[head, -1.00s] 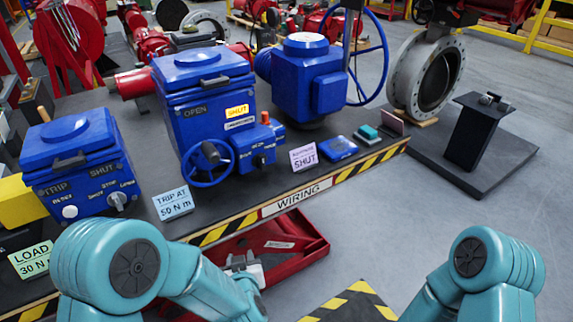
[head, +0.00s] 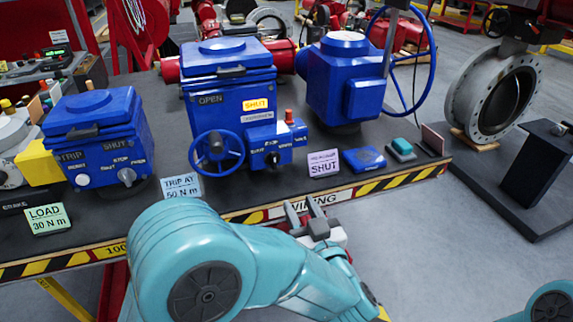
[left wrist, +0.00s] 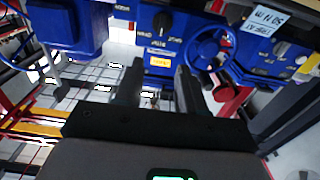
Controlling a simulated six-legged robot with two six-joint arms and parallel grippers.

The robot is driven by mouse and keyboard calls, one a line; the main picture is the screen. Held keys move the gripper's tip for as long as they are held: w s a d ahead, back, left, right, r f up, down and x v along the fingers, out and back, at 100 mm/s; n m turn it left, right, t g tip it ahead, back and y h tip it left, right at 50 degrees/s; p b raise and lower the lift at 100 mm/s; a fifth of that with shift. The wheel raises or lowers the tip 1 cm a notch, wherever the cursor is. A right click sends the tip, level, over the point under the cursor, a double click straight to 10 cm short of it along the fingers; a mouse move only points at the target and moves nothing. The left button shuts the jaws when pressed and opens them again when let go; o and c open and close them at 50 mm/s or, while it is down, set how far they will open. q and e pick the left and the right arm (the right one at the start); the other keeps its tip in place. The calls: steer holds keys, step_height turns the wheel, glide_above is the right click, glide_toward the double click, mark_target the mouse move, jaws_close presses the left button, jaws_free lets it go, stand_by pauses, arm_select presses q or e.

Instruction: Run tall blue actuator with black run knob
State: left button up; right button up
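The tall blue actuator (head: 228,100) stands mid-bench with a yellow SHUT window (head: 256,104) and a blue handwheel (head: 217,152). Its small side box carries the black knob (head: 272,159) and an orange-red button (head: 289,116). My left gripper (head: 306,212) is open and empty at the bench's front edge, below and right of the knob. In the left wrist view, which looks upside down, the black knob (left wrist: 161,22) shows beyond the open left fingers (left wrist: 158,76), apart from them. My right gripper is out of view; only part of that arm shows at the lower right corner.
A smaller blue actuator (head: 98,135) stands left, with cards LOAD 30 N m (head: 47,219) and TRIP AT 50 N m (head: 182,187). A SHUT card (head: 323,163), a blue pad (head: 364,159) and another blue actuator (head: 345,80) are on the right. The bench's striped front edge (head: 395,181) runs below.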

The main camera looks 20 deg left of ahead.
mark_target(275, 160)
arm_select(q)
steer(key=p+x, duration=0.1)
steer(key=x, duration=1.5)
steer(key=shift+s+a, duration=0.1)
steer(key=shift+a, duration=0.1)
jaws_close()
